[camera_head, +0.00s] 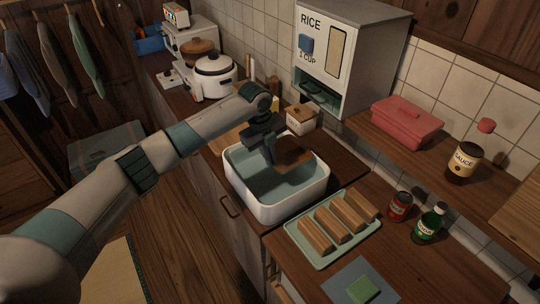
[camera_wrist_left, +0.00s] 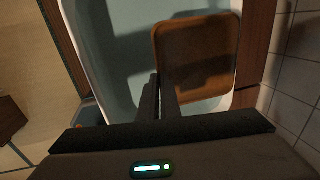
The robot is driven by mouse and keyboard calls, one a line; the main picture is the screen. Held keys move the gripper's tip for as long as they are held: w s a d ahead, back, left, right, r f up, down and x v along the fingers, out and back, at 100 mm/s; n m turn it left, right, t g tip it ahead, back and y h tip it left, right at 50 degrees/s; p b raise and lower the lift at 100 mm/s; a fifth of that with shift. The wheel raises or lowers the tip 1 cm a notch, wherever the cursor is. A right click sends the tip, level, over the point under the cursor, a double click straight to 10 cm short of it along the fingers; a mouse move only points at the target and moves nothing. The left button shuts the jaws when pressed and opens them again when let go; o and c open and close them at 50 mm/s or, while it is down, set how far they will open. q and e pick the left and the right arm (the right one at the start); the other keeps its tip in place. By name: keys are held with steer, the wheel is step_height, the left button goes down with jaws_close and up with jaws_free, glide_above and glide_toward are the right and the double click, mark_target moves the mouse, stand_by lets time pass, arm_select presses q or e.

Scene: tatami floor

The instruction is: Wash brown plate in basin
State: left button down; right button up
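The brown plate (camera_head: 294,153) is square with rounded corners. It is over the far side of the white basin (camera_head: 290,213), which holds greyish-blue water. My left gripper (camera_head: 270,160) reaches over the basin from the left, pointing down. Its fingers are close together at the plate's near edge and look shut on it. In the left wrist view the plate (camera_wrist_left: 196,55) extends away from the left gripper (camera_wrist_left: 160,98), above the basin (camera_wrist_left: 78,45). I cannot tell whether the plate touches the water. My right gripper is not in view.
A green tray (camera_head: 322,264) of wooden blocks stands just right of the basin. Beyond it are a red can (camera_head: 399,206) and a green bottle (camera_head: 431,223). The rice dispenser (camera_head: 340,55) stands behind.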

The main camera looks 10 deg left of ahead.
arm_select(q)
steer(key=shift+f+b, duration=1.5)
steer(key=shift+f, duration=2)
steer(key=shift+f+b, duration=0.35)
steer(key=shift+f, duration=0.4)
steer(key=shift+d, duration=0.15)
steer(key=shift+s+d+r+p, duration=0.1)
steer(key=shift+s+d+p, duration=0.55)
steer(key=shift+p, duration=0.2)
steer(key=shift+s+d, duration=0.1)
steer(key=shift+s, duration=0.1)
steer(key=shift+w, duration=0.1)
